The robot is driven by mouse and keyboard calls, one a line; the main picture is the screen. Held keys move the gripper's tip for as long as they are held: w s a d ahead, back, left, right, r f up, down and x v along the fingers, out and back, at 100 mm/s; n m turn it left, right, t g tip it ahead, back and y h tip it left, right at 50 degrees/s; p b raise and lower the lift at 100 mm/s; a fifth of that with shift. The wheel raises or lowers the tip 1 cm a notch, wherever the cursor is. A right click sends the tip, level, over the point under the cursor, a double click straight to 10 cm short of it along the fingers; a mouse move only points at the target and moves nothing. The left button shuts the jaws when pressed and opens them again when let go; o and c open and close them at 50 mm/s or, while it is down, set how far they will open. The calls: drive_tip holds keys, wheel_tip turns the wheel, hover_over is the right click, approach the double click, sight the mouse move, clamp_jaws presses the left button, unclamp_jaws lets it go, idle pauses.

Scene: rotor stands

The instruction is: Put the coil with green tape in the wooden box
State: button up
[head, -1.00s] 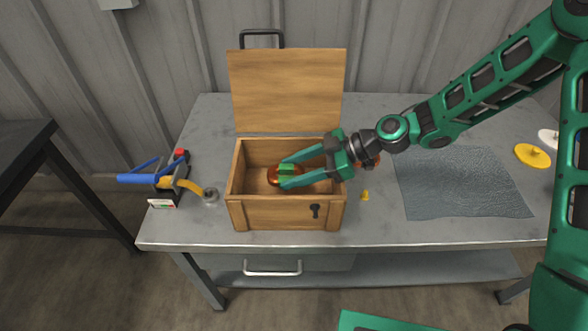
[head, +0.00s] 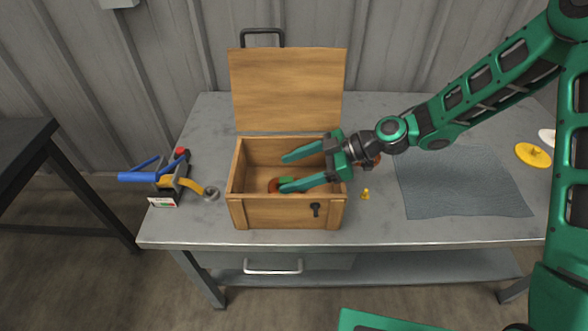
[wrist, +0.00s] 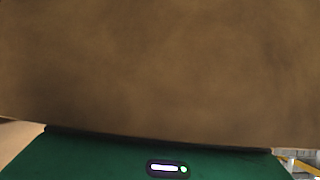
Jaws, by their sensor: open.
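The wooden box (head: 258,214) stands on the grey workbench with its lid (head: 287,92) raised at the back. The copper coil with green tape (head: 273,186) lies low inside the box, near the front wall. My gripper's near finger hides part of it. My gripper (head: 283,173) reaches into the box opening from the right, with its fingers spread wide and nothing between them. In the wrist view, a blurred brown surface fills most of the picture above the green gripper housing; I cannot tell which part of the box it is.
A blue-handled tool in a holder (head: 168,179) stands left of the box. A small yellow piece (head: 365,194) lies right of it. A dark grey mat (head: 455,182) and a yellow disc (head: 533,155) are further right. The bench front is clear.

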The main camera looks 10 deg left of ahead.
drive_tip(key=shift+d+f, duration=0.25)
drive_tip(key=shift+d, duration=0.05)
drive_tip(key=r+v, duration=0.1)
drive_tip(key=v, duration=1.1)
drive_tip(key=shift+a, duration=0.2)
